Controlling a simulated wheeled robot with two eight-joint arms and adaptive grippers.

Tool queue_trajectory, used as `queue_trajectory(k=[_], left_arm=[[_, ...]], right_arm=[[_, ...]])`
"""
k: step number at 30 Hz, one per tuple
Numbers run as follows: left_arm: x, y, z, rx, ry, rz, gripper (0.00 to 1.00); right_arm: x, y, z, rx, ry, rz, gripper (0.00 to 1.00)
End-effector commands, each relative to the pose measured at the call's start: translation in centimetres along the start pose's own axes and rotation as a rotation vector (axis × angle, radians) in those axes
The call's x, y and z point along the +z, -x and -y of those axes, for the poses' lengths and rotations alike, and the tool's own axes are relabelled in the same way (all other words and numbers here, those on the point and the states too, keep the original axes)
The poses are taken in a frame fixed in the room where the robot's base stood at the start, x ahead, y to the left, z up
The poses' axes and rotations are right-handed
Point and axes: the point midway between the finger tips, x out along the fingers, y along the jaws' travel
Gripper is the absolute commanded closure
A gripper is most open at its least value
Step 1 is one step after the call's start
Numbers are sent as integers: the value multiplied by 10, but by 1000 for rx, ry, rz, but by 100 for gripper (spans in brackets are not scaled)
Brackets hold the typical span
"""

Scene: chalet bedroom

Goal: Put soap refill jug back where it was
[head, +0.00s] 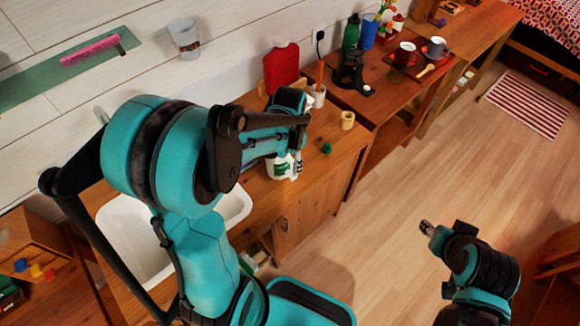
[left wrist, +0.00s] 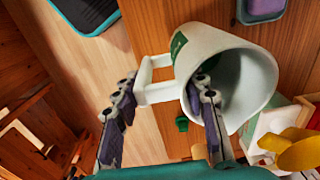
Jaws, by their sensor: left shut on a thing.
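The soap refill jug (head: 281,168) is white with a green label. In the head view it is at the wooden counter right of the sink, partly hidden by my left arm. In the left wrist view the jug (left wrist: 225,60) shows its handle and open mouth, tilted in the picture. My left gripper (left wrist: 160,120) has its fingers on either side of the handle area and is shut on the jug. I cannot tell whether the jug touches the counter. My right gripper (head: 428,229) is over the floor, away from the jug; its jaws are too small to read.
A white sink (head: 235,207) lies left of the jug. A small green object (head: 326,148) and a beige cup (head: 347,120) stand to its right. Some counter near the front edge is bare.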

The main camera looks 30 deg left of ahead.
Motion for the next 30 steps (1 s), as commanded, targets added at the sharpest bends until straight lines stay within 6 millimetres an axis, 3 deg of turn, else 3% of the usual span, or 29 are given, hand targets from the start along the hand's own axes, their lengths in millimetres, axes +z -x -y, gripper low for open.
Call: queue_trajectory(k=[1, 4, 15, 16, 18, 30], left_arm=[[0, -12, 0, 0, 0, 0, 100], [0, -23, 0, 0, 0, 0, 100], [0, -27, 0, 0, 0, 0, 100], [0, -26, 0, 0, 0, 0, 53], [0, -26, 0, 0, 0, 0, 38], [0, -18, 0, 0, 0, 0, 38]], right_arm=[[4, -5, 0, 0, 0, 0, 60], [6, -8, 0, 0, 0, 0, 60], [7, -10, 0, 0, 0, 0, 60], [7, -10, 0, 0, 0, 0, 60], [7, -9, 0, 0, 0, 0, 60], [3, -5, 0, 0, 0, 0, 60]])
